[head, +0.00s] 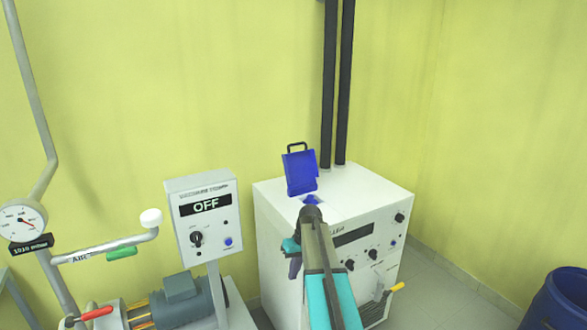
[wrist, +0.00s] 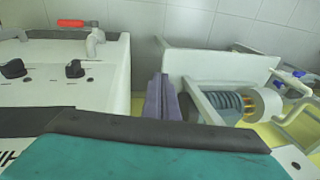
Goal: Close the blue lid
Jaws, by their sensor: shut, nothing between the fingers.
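The blue lid (head: 300,172) stands raised, tilted up on the top of the white cabinet (head: 268,208), with a dark handle at its upper edge. A small blue part (head: 311,199) shows at the opening below it, partly hidden by my arm. My gripper (head: 295,268) hangs at the front left of the cabinet, apart from the lid and lower than it. In the wrist view its purple-grey fingers (wrist: 161,98) are together with nothing between them. The lid is not in the wrist view.
An OFF control box (head: 207,215) stands left of the cabinet, above a motor (head: 183,300). A pressure gauge (head: 22,220) is at far left. Two dark pipes (head: 337,80) rise behind the cabinet. A blue barrel (head: 562,302) is at lower right.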

